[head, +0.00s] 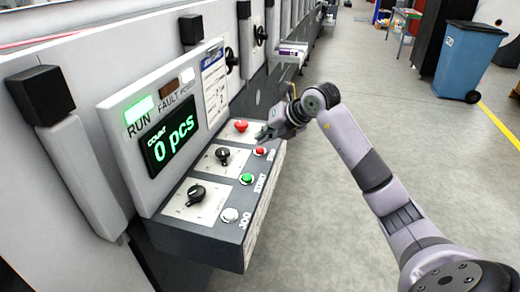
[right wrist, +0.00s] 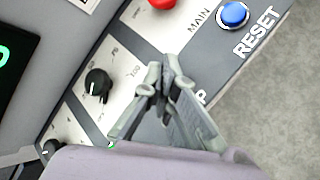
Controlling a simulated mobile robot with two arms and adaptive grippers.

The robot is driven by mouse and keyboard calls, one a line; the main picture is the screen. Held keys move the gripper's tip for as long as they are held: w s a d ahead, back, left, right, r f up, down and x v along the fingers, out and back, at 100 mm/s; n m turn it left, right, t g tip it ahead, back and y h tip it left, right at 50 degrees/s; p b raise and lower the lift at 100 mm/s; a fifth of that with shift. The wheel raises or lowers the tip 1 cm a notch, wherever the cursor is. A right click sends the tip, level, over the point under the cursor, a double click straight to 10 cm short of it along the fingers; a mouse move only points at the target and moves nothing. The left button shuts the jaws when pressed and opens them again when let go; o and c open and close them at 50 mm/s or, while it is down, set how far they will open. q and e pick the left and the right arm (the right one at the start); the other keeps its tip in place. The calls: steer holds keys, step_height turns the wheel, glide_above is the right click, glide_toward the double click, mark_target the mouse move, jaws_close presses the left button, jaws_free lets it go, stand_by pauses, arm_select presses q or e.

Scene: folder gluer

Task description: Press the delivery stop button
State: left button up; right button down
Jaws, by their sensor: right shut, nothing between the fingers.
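The control panel (head: 196,240) has a row of round buttons along its front edge. A small red button (head: 260,151) sits beside a label that seems to read STOP. A larger red button (head: 241,126) is farther back, and its edge shows in the right wrist view (right wrist: 162,3). No label reading "delivery" is legible. My right gripper (head: 263,133) is shut and empty, close above the panel near the small red button; contact cannot be told. In the right wrist view its fingertips (right wrist: 161,86) cover that button, leaving a "P" visible. My left gripper is out of view.
A green START button (head: 246,179), a white JOG button (head: 230,215) and black knobs (head: 196,193) are nearby. A blue RESET button (right wrist: 233,14) is beyond the fingers. The display (head: 168,138) reads 0 pcs, with RUN lit green. Open floor lies right.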

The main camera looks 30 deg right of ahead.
mark_target(262, 148)
steer(key=shift+f, duration=0.1)
stand_by(0.7)
steer(key=shift+f+b, duration=0.8)
steer(key=shift+f, duration=0.2)
stand_by(0.6)
steer(key=shift+r, duration=0.1)
steer(key=shift+r+p, duration=0.75)
steer(key=shift+r, duration=0.15)
steer(key=shift+r, duration=0.1)
step_height(262, 148, up, 5)
steer(key=p, duration=0.3)
steer(key=shift+p, duration=0.4)
